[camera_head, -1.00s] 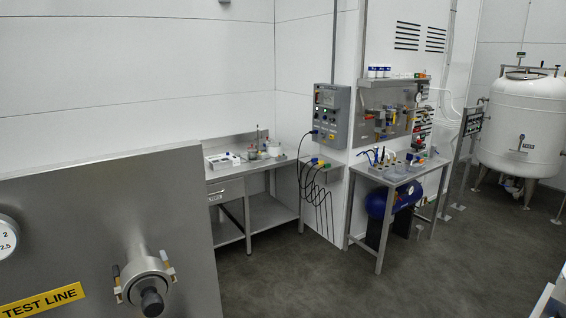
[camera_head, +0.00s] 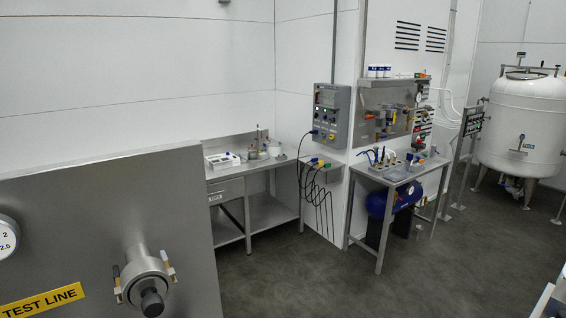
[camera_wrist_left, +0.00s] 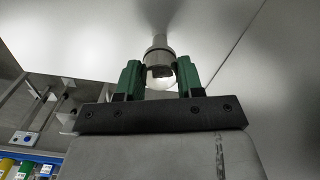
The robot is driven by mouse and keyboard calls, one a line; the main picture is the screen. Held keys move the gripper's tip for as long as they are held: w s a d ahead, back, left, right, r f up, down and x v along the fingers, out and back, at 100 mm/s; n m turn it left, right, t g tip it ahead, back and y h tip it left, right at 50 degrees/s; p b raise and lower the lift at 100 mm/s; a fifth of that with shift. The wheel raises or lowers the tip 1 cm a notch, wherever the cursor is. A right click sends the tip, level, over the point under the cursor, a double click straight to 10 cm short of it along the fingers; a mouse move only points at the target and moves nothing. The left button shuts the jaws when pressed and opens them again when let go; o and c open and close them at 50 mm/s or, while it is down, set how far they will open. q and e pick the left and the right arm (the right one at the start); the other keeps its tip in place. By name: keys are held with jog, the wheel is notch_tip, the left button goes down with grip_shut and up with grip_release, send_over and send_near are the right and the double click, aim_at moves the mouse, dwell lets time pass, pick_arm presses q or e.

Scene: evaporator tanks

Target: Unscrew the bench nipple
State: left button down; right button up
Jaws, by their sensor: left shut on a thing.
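The bench nipple (camera_wrist_left: 159,48) is a short steel stub with a wider, bright round end. In the left wrist view it projects from a smooth grey surface. My left gripper (camera_wrist_left: 159,72) has green fingers on a dark bar and is shut on the wider end, one finger on each side. The threads are not visible. My left gripper does not show in the head view, and my right gripper shows in neither view.
A steel TEST LINE panel (camera_head: 95,225) with a black-ended round fitting (camera_head: 150,285) stands at front left. A steel workbench (camera_head: 270,212), tool table (camera_head: 392,172), control box (camera_head: 331,115) and white tank (camera_head: 520,125) stand beyond. Grey floor between is clear.

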pick_arm(q)
jog(key=shift+n, duration=0.9)
jog(key=n, duration=0.3)
jog(key=shift+s+d, duration=0.1)
jog(key=shift+n, duration=1.1)
jog(key=n, duration=0.2)
jog(key=shift+n, duration=0.3)
jog(key=n, duration=0.2)
jog(key=shift+n, duration=0.3)
